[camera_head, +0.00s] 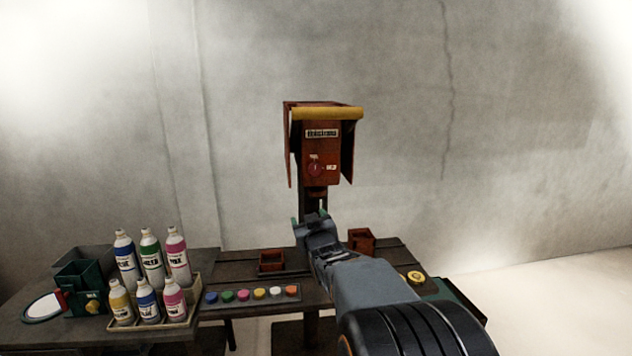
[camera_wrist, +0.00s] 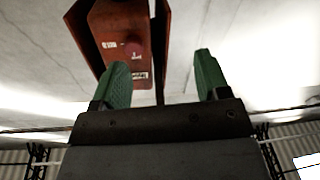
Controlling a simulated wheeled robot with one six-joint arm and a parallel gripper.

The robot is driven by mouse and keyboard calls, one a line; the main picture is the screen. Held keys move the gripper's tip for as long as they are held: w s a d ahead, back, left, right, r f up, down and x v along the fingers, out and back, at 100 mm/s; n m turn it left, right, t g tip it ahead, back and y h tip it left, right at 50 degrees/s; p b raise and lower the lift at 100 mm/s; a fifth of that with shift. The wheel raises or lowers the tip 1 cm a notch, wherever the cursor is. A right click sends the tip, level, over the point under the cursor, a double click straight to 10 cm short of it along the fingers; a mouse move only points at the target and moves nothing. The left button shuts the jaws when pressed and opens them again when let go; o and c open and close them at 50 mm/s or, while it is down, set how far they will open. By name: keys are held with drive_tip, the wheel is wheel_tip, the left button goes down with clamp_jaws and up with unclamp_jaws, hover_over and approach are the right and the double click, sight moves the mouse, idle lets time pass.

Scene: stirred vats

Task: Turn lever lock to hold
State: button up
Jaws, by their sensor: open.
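A rust-red box (camera_head: 321,148) with a yellow top edge stands on a dark post behind the table. A small round red knob (camera_head: 315,169) sits on its front, with white labels beside it; it is probably the lever lock, but its setting is too small to read. In the wrist view the box (camera_wrist: 112,22) is at the upper left, with the red knob (camera_wrist: 133,49) on its face. My gripper (camera_head: 310,218) is below the box, apart from it. In the wrist view my gripper (camera_wrist: 160,75) has its green fingers spread, with nothing between them.
Several paint bottles (camera_head: 150,265) stand in a tray at the left, near a green bin (camera_head: 85,283). A row of coloured buttons (camera_head: 250,294) and two small red boxes, one open (camera_head: 271,261) and one at right (camera_head: 361,240), are on the table. The wall behind is bare.

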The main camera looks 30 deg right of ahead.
sight(316, 172)
drive_tip(key=d+r+n+t+h, duration=0.1)
drive_tip(key=d+r+t, duration=0.25)
drive_tip(key=d, duration=0.25)
drive_tip(key=shift+t, duration=0.25)
drive_tip(key=p+x, duration=0.1)
drive_tip(key=x, duration=0.3)
drive_tip(key=p+x, duration=0.1)
drive_tip(key=x, duration=0.4)
drive_tip(key=p+x, duration=0.1)
drive_tip(key=x, duration=0.3)
drive_tip(key=shift+w+d+f+p, duration=0.2)
drive_tip(key=shift+w+f+p, duration=0.05)
drive_tip(key=shift+p, duration=0.15)
drive_tip(key=c, duration=0.9)
drive_tip(key=shift+c, duration=0.2)
drive_tip(key=shift+b, duration=0.3)
